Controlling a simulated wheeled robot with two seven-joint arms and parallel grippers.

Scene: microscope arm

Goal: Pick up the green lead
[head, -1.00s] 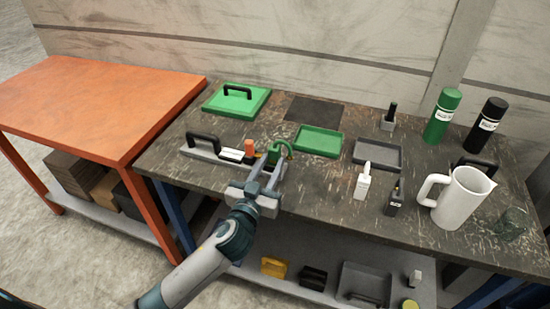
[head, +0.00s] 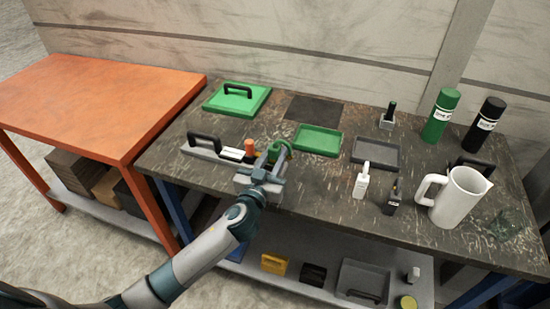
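The green lead (head: 285,149) is a curved green piece at the right end of a grey holder on the dark workbench. Beside it on the holder are an orange piece (head: 250,145) and a white block (head: 231,154). My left gripper (head: 270,157) comes in from the front, with its fingers at the green lead and covering part of it. The fingers overlap the lead in this view, so I cannot tell whether they are closed on it. My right gripper is not in view.
A black handle (head: 203,141) stands at the holder's left end. A green tray (head: 318,139) and a grey tray (head: 376,152) lie to the right. A white bottle (head: 361,182), a dark bottle (head: 392,201) and a white jug (head: 458,197) stand further right. A green lid (head: 237,98) lies behind.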

